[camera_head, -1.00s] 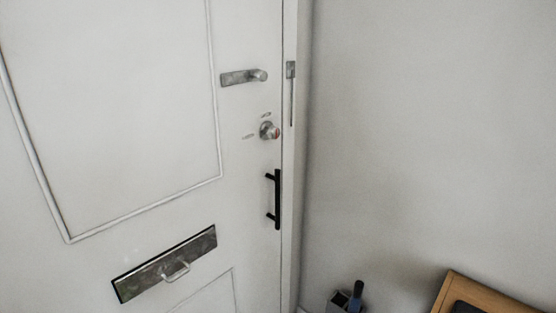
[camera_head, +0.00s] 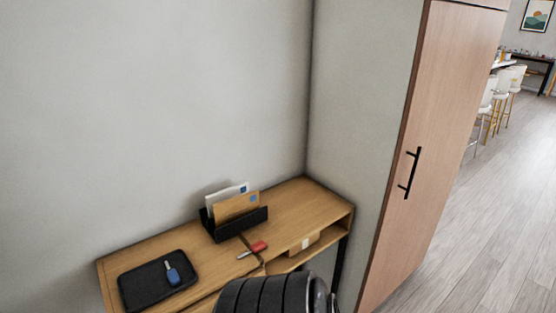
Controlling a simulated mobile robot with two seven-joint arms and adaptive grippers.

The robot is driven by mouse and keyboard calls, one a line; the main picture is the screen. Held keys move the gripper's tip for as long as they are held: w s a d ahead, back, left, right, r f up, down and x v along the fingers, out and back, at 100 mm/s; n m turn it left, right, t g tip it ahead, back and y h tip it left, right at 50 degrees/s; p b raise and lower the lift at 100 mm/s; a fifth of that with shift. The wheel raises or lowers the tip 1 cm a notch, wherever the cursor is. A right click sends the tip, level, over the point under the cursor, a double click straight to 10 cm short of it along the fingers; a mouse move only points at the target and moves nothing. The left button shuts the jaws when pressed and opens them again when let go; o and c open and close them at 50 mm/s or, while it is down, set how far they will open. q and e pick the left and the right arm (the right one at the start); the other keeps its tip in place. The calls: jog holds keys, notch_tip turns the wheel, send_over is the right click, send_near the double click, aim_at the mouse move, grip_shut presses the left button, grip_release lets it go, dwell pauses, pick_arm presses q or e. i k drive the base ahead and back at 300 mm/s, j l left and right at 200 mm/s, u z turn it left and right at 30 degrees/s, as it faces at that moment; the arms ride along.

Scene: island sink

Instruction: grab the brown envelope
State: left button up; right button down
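A brown envelope (camera_head: 237,206) stands upright in a black letter holder (camera_head: 236,226) on a wooden console table. A white envelope (camera_head: 226,196) with a blue stamp stands behind it in the same holder. The lower part of the brown envelope is hidden by the holder's front. A dark rounded part of one of my arms shows at the bottom centre, in front of the table. Neither gripper's fingers are in view.
The wooden table (camera_head: 284,208) stands against the wall. A black tray (camera_head: 136,289) with a blue key fob (camera_head: 173,273) lies on its left. A red-handled item (camera_head: 254,249) lies before the holder. A small box (camera_head: 304,243) sits on the shelf below. A tall wooden cabinet (camera_head: 432,140) stands right, with open floor beyond.

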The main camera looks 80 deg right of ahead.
aim_at(225, 211)
jog(key=z, duration=2.4)
